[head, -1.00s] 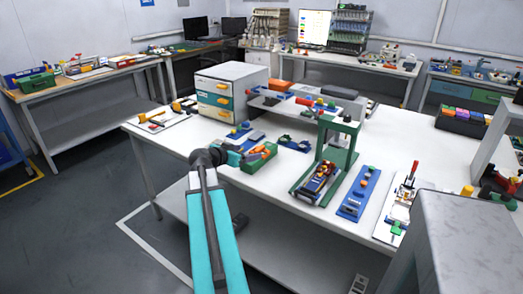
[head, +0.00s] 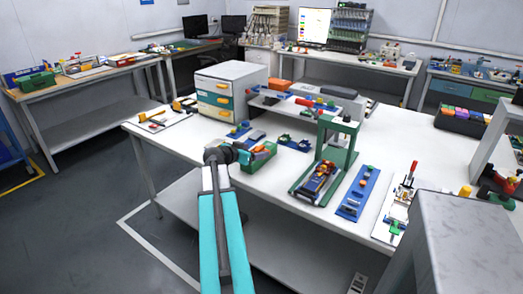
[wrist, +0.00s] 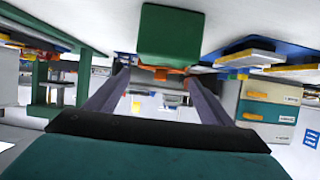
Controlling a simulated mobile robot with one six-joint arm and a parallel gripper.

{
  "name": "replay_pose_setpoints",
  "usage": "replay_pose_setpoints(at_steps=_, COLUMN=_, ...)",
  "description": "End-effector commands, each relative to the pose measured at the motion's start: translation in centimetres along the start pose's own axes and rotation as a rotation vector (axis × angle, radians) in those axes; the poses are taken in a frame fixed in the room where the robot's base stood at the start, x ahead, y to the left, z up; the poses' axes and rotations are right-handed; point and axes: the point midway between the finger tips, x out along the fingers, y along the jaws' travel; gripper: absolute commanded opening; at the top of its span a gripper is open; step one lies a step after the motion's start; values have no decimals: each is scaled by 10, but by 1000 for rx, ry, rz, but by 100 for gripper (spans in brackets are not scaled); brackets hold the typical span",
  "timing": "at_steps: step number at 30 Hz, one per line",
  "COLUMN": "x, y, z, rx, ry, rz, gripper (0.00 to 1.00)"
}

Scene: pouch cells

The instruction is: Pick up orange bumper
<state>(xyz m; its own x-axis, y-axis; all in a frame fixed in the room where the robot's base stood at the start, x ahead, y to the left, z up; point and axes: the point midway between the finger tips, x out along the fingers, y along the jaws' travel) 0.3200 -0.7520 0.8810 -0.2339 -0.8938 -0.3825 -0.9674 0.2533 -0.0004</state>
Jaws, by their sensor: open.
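My gripper (wrist: 160,78) is open in the wrist view, its two dark fingers apart with nothing held between them. Beyond the fingertips an orange piece (wrist: 166,71) shows just below a large green block-like shape (wrist: 172,34); it may be the orange bumper, but I cannot tell its full shape. In the head view my arm ends beside a small green bin (head: 262,163) near the table's front left edge. The bin holds orange-red and grey items. My arm partly covers the bin's left side, and the fingertips are hidden there.
The white table (head: 285,185) carries a drawer unit (head: 218,98) behind the bin, a green press frame (head: 338,150) to the right and a blue plate (head: 350,205) with small parts. A grey block (head: 475,230) stands at the front right.

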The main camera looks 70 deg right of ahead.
Motion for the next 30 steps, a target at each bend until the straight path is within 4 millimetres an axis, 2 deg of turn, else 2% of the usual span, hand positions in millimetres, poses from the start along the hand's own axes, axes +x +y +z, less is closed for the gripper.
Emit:
replay_pose_setpoints(at_steps=9, x=33, y=2, z=-3, rx=0, ry=-1, rz=2, gripper=75)
replay_pose_setpoints(at_steps=15, x=48, y=3, z=-2, rx=-1, ry=-1, rz=1, gripper=75)
replay_pose_setpoints(at_steps=30, x=49, y=3, z=-1, rx=0, ry=0, rz=1, gripper=75)
